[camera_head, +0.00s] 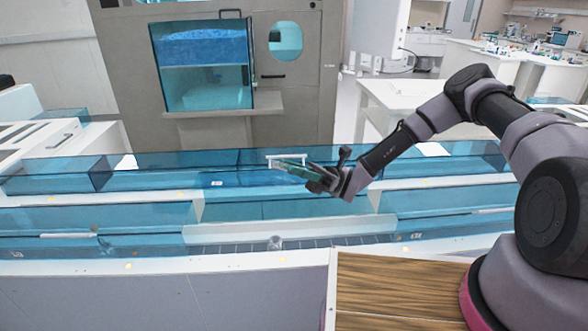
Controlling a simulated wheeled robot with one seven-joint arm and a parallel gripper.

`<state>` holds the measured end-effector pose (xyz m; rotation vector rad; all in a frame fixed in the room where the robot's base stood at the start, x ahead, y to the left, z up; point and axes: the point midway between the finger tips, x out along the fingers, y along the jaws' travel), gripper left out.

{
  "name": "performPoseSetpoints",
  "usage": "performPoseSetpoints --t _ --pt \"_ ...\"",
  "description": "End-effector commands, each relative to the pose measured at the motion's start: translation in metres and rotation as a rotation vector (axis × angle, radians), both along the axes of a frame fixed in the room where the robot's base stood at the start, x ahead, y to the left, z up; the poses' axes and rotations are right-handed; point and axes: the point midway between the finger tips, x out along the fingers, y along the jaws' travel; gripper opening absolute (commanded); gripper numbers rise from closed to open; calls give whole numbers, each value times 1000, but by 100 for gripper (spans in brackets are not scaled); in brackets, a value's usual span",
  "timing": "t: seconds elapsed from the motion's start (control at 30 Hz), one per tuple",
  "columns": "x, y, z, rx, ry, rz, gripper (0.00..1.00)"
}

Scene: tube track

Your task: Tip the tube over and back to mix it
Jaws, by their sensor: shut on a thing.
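My gripper (308,174) is at the middle of the view, above the blue see-through track, reaching in from the right. It is shut on the tube (291,166), a small slim teal-looking thing that sticks out from the jaws to the left. The tube lies tilted close to level, its far end slightly higher than the end at the jaws. Its cap and contents are too small to make out, and the jaws hide part of it.
The blue see-through track (120,215) runs across the whole width below the gripper. A small clear thing (275,243) stands near its front edge. A wooden top (395,290) is at front right. A grey cabinet (300,105) stands behind.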

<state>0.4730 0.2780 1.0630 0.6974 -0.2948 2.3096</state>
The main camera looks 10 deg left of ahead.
Motion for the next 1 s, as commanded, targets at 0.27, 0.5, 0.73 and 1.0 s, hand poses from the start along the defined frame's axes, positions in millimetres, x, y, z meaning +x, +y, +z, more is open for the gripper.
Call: performPoseSetpoints --t 0.27,0.5,0.73,1.0 --pt "-1 0 -1 -108 -118 1 0" --pt "-1 1 -2 -249 -275 2 0" --pt "-2 1 -5 -398 -440 2 0" --pt "-2 1 -8 -581 -644 1 0"
